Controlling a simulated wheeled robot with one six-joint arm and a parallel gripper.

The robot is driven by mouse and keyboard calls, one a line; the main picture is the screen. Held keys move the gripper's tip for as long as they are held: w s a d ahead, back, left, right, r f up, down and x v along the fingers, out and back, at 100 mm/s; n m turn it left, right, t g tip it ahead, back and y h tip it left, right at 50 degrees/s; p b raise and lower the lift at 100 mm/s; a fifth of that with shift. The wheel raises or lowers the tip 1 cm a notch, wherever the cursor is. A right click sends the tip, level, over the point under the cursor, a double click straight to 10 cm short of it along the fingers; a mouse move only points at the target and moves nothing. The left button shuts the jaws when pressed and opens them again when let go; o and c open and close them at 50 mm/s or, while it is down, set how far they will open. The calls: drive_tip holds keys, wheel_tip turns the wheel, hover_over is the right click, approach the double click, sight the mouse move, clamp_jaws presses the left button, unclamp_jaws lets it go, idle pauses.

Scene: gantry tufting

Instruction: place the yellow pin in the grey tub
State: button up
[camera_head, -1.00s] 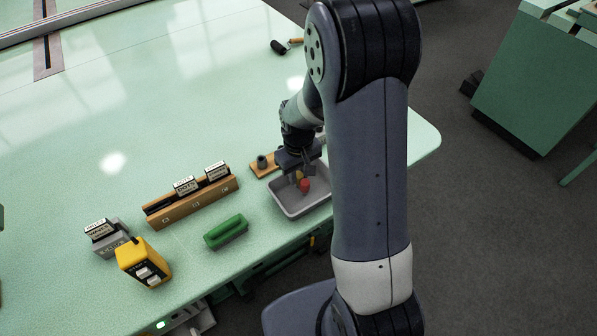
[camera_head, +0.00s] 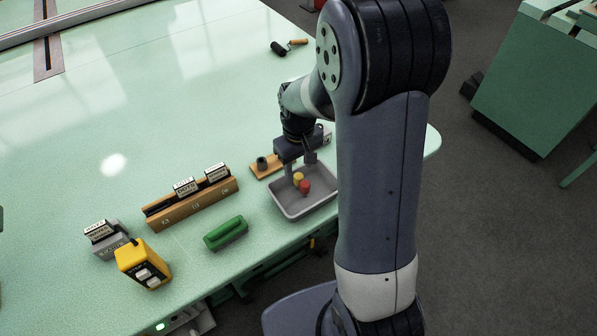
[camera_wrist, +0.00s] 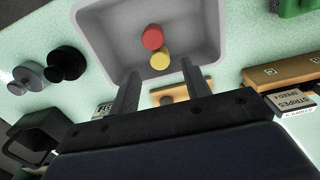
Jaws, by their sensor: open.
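The grey tub (camera_head: 306,206) stands near the table's front edge; it also shows in the wrist view (camera_wrist: 205,20). The yellow pin (camera_head: 298,178) is inside the tub, touching or very close to a red pin (camera_head: 305,187). In the wrist view the yellow pin (camera_wrist: 160,61) is seen end-on beside the red pin (camera_wrist: 152,37). My gripper (camera_head: 300,172) is over the tub's back part, its jaws apart. In the wrist view, the two fingers (camera_wrist: 160,88) point toward the yellow pin with nothing between them.
A small wooden block with a dark peg (camera_head: 262,163) sits just left of the tub. A wooden rack (camera_head: 192,203) with label blocks, a green handle (camera_head: 226,232) and a yellow control box (camera_head: 143,262) lie further left. Open table lies behind.

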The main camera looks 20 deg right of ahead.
sight(299, 175)
wheel_tip(299, 175, up, 8)
drive_tip(key=shift+f, duration=0.25)
drive_tip(key=shift+c, duration=0.3)
